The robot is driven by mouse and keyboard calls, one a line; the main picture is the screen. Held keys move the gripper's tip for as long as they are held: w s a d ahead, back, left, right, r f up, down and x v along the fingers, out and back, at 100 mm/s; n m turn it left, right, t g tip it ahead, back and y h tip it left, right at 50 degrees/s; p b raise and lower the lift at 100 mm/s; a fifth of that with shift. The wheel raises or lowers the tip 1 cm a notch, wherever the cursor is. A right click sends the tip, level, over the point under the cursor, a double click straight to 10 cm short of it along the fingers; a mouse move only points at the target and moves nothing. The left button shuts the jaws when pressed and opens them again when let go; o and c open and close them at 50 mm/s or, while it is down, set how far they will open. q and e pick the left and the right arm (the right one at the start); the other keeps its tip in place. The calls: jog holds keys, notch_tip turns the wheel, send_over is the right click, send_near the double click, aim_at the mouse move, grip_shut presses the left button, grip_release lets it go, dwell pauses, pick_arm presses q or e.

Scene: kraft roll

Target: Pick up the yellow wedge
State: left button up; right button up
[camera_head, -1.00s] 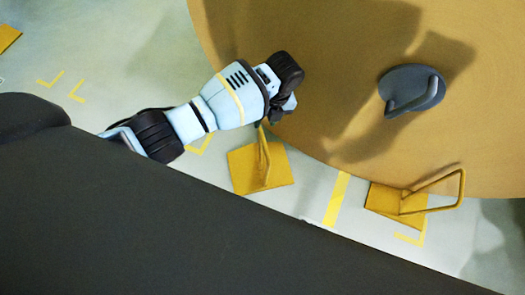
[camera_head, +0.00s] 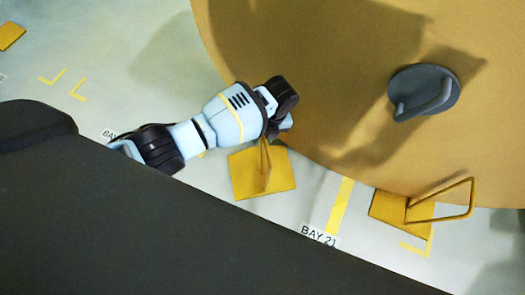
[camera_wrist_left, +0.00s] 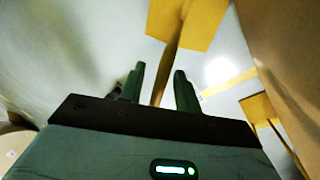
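A yellow wedge (camera_head: 250,176) with an upright bar handle lies on the floor at the lower left edge of the big kraft roll (camera_head: 330,60). My left gripper (camera_head: 283,126) is at the top of this handle in the head view. In the left wrist view, the wedge (camera_wrist_left: 190,22) is ahead and its handle runs between the two fingers of my left gripper (camera_wrist_left: 160,74). The fingers are apart, with a gap showing beside the handle. A second yellow wedge (camera_head: 388,209) with a loop handle sits by the roll further right. My right gripper is not visible.
A grey disc with a handle (camera_head: 425,92) is on the roll's face. A "BAY 21" floor label (camera_head: 319,235) and a yellow stripe (camera_head: 341,203) lie between the wedges. Another yellow piece (camera_head: 10,36) is at the far upper left. Open floor (camera_head: 130,45) is left of the roll.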

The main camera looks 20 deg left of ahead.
pick_arm(q)
jog(key=shift+r, duration=0.1)
jog(key=shift+c, duration=0.3)
grip_shut()
dwell(0.9)
jog(key=shift+w, duration=0.1)
